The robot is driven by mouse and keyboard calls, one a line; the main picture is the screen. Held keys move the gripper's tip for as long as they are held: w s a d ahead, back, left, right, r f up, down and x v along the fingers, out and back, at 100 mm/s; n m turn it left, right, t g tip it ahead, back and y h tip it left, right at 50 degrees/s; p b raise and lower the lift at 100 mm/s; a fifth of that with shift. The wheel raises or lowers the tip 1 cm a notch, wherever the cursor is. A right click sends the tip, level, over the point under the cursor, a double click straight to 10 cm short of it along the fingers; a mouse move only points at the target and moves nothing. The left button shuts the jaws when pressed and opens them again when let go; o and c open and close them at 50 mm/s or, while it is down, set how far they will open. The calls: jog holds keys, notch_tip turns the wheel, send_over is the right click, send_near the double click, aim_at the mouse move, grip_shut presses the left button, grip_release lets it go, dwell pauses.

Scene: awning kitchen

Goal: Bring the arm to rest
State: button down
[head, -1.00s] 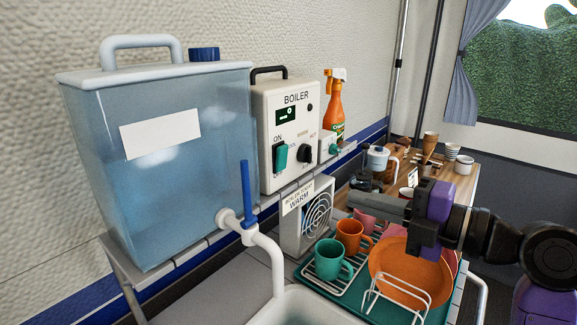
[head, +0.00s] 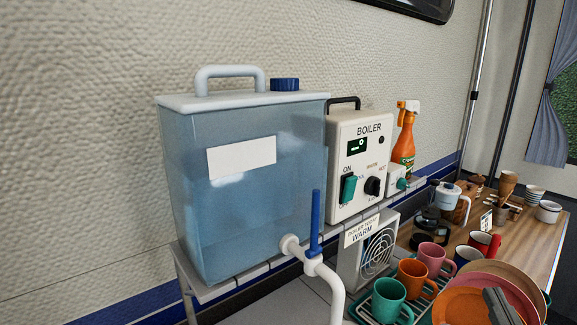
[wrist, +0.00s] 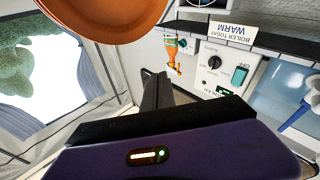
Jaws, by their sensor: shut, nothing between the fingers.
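My gripper (head: 503,307) shows only as grey fingertips at the lower right edge of the head view, in front of the orange plates (head: 462,306) on the rack. In the wrist view my gripper (wrist: 157,88) points up the picture, its two dark fingers together and nothing between them. The rest of my arm is out of the head view. The wrist view is turned over, with the boiler (wrist: 222,68) on the right and an orange plate (wrist: 112,14) at the top.
A blue water tank (head: 240,190) with a tap (head: 312,250) stands left of the boiler (head: 360,165). A spray bottle (head: 404,142) stands behind it. Teal (head: 388,300), orange (head: 413,278) and pink (head: 434,258) mugs stand near the plates. More crockery covers the wooden counter (head: 540,245).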

jog(key=s+a+f+g+y, duration=0.1)
jog(key=s+a+f, duration=0.3)
jog(key=s, duration=0.6)
jog(key=s+a+f+g+y, duration=0.1)
jog(key=s+a+f+g, duration=0.1)
jog(key=s+a+f, duration=0.2)
jog(key=s+a+f+g+y, duration=0.1)
jog(key=s+a+f, duration=0.4)
jog(key=s, duration=1.2)
notch_tip(320, 180, down, 4)
jog(key=shift+f+g+y, duration=0.1)
jog(key=shift+g+y, duration=0.2)
jog(key=shift+g, duration=0.4)
jog(key=c, duration=2.2)
grip_release()
